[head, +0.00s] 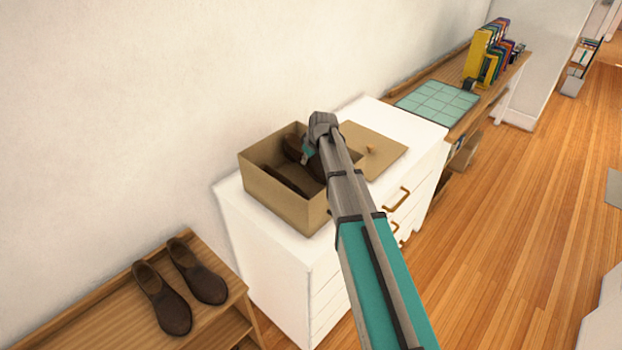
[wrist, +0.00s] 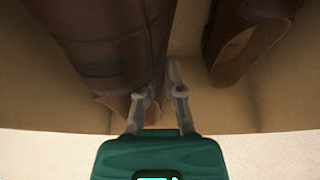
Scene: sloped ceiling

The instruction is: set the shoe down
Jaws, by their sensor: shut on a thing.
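A brown shoe (wrist: 105,45) is held in my gripper (wrist: 160,92), in the wrist view, with the fingers at one end of it. In the head view my gripper (head: 307,150) reaches down into an open cardboard box (head: 285,205), and the held shoe (head: 294,148) shows partly behind it. A second brown shoe (head: 283,182) lies in the box at the left; it also shows at the upper right of the wrist view (wrist: 232,55). I cannot tell whether the held shoe touches the box floor. My arm hides the box's right part.
The box stands on a white drawer cabinet (head: 320,262), with its lid (head: 375,148) lying beside it. Another pair of brown shoes (head: 180,285) rests on a wooden shelf (head: 105,315) at lower left. A desk with books (head: 487,55) and a green mat (head: 437,103) is behind.

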